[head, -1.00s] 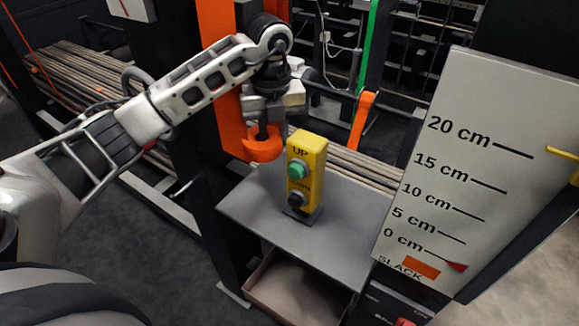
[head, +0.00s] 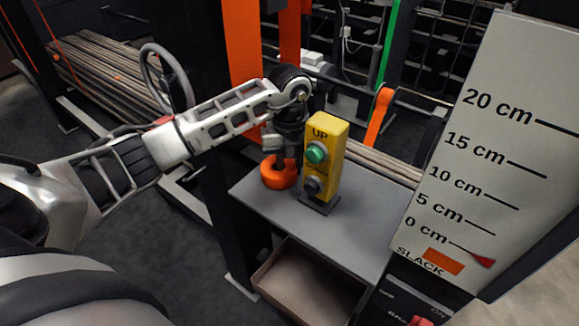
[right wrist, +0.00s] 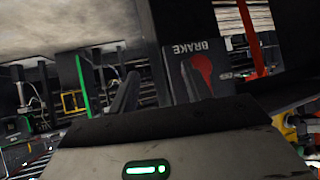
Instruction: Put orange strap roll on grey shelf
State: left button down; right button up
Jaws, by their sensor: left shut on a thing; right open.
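The orange strap roll (head: 279,176) is a ring at the back left part of the grey shelf (head: 350,232), left of the yellow button box. My left gripper (head: 274,158) reaches down from above and is shut on the roll. The roll is at or just above the shelf surface; I cannot tell whether it touches. My right gripper (right wrist: 160,95) shows in the right wrist view, its two dark fingers apart with nothing between them. It is not visible in the head view.
The yellow button box (head: 324,160), with a green and a black button, stands upright on the shelf close to the roll. A white scale board (head: 490,150) rises at the right. An open bin (head: 300,285) sits below the shelf. The shelf's front right is clear.

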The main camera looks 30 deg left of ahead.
aim_at(290, 165)
pick_arm(q)
jog(key=shift+f, duration=0.15)
jog(key=c, duration=1.3)
grip_release()
jog(key=shift+o, duration=0.6)
notch_tip(290, 165, up, 12)
jog(key=shift+r+b, duration=0.2)
jog(key=shift+b, duration=0.25)
